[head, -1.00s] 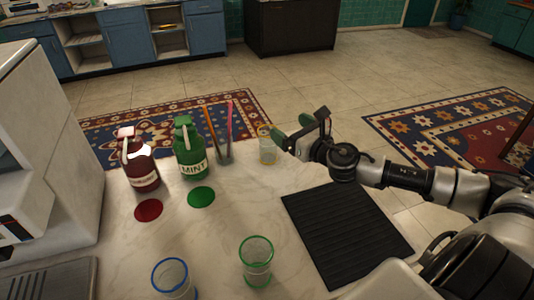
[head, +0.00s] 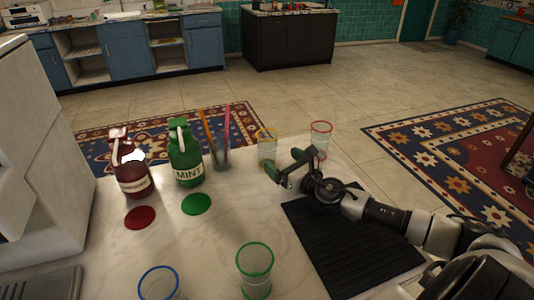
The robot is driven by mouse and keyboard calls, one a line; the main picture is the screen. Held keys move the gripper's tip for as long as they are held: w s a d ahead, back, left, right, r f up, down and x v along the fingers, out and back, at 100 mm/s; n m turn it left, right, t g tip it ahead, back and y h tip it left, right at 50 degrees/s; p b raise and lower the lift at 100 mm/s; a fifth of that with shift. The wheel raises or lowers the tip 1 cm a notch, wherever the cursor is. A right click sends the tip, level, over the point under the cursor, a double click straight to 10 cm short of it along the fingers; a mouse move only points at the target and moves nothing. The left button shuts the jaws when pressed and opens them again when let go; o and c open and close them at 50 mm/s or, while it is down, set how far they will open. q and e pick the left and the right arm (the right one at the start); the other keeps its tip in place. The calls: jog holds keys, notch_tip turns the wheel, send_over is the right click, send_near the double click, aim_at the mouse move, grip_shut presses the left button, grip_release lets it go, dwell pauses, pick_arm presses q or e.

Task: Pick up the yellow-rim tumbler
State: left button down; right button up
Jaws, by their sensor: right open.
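The yellow-rim tumbler (head: 266,147) is clear glass and stands upright near the far edge of the counter, just right of the stirrer glass. My right gripper (head: 284,167) is open and empty. It comes from the right, and its fingers are just in front and to the right of the tumbler, pointing left. One finger slightly overlaps the tumbler's lower right in the picture; I cannot tell whether they touch. My left gripper is not in view.
A red-rim tumbler (head: 320,140) stands behind my right gripper. Green-rim (head: 255,270) and blue-rim (head: 160,284) tumblers are in front. A red bottle (head: 131,172), a green MINT bottle (head: 185,160) and a glass with stirrers (head: 220,154) stand left. A black ribbed mat (head: 345,245) lies right.

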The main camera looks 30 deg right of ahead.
aim_at(274, 154)
jog(key=shift+w+r, duration=0.1)
jog(key=shift+w, duration=0.5)
jog(key=shift+w+a+p, duration=0.15)
jog(key=shift+w+p, duration=0.1)
jog(key=shift+w, duration=0.9)
jog(key=shift+w+a+p, duration=0.15)
jog(key=shift+w+p, duration=0.05)
jog(key=shift+w, duration=0.9)
jog(key=shift+c, duration=0.2)
jog(key=c, duration=1)
